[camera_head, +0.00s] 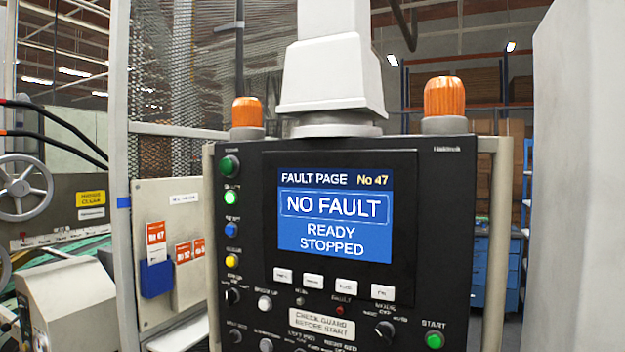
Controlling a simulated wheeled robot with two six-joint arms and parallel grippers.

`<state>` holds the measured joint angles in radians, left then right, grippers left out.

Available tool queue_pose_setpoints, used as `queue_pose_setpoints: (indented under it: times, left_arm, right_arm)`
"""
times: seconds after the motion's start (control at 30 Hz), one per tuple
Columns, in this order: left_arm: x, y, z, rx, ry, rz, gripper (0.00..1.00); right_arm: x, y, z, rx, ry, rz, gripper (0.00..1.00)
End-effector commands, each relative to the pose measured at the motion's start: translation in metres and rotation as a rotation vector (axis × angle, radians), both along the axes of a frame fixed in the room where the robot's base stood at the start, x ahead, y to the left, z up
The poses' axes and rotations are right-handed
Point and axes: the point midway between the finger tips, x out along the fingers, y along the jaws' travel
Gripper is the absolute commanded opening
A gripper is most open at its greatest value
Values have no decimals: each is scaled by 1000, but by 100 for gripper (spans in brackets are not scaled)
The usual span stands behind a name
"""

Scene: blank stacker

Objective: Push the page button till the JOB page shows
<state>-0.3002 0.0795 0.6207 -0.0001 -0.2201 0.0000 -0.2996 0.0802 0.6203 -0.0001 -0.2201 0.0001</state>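The control panel (430,230) is black and faces me. Its screen (335,250) shows "FAULT PAGE No 47", with "NO FAULT" in a box and "READY STOPPED" under it. A row of several white keys lies just under the screen: a first key (283,275), a second key (313,281), a third key (345,286) and a last key (382,292). Their labels are too small to read, so I cannot tell which is the page button. Neither of my grippers is in view.
Lit green (230,197), blue (232,229) and yellow (232,257) buttons line the panel's left side. A green START button (434,340) is at lower right. Orange beacons (444,97) stand on top. A handwheel (22,188) is at far left.

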Motion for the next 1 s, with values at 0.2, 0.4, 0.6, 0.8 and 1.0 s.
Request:
queue_pose_setpoints:
  times: [0.2, 0.4, 0.6, 0.8, 1.0]
  left_arm:
    - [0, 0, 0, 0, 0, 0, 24]
    - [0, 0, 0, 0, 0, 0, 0]
    - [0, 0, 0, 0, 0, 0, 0]
    - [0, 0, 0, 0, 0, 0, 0]
    - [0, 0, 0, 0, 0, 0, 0]
  right_arm:
    - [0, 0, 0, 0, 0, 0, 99]
    - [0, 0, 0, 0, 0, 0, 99]
    - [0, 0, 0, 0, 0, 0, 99]
    - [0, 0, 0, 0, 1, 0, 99]
    - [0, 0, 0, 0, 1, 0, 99]
